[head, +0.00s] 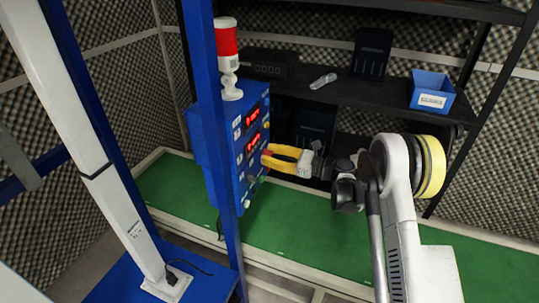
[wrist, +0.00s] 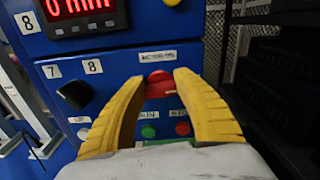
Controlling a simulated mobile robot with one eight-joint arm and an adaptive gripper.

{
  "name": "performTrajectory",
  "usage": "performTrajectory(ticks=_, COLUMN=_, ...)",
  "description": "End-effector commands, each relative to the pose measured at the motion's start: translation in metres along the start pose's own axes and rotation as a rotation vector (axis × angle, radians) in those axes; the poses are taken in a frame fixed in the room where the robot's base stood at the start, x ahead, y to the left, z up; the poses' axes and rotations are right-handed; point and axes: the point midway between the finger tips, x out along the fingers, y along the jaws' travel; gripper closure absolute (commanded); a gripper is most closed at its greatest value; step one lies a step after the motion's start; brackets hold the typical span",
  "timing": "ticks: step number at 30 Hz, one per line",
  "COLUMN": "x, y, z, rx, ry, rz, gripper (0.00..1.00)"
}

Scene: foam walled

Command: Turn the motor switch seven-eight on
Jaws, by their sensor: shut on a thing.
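The blue control box (head: 228,130) faces right in the head view. In the wrist view (wrist: 133,62) its front fills the left and middle. A black rotary knob (wrist: 75,94) sits under the labels 7 and 8, left of my gripper and clear of it. Its exact setting is hard to read. My gripper (wrist: 160,80) has its yellow fingers at the panel, one on each side of a red knob (wrist: 159,77), and is shut on it. The fingers hide part of the panel. In the head view my gripper (head: 266,155) reaches the box from the right.
A red digital display (wrist: 75,12) is above the knob. Green (wrist: 148,131) and red (wrist: 182,128) buttons sit below, between my fingers. A red-and-white signal lamp (head: 227,55) tops the box. A black shelf (head: 370,95) with a blue bin (head: 431,91) stands behind.

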Motion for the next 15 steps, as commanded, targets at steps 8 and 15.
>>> performTrajectory(ticks=8, x=0.0008, y=0.0015, z=0.0002, rx=-0.215, ry=-0.001, rz=0.000, gripper=0.94)
performTrajectory(ticks=15, x=0.0009, y=0.0029, z=-0.0003, rx=-0.444, ry=-0.001, rz=0.000, gripper=0.94)
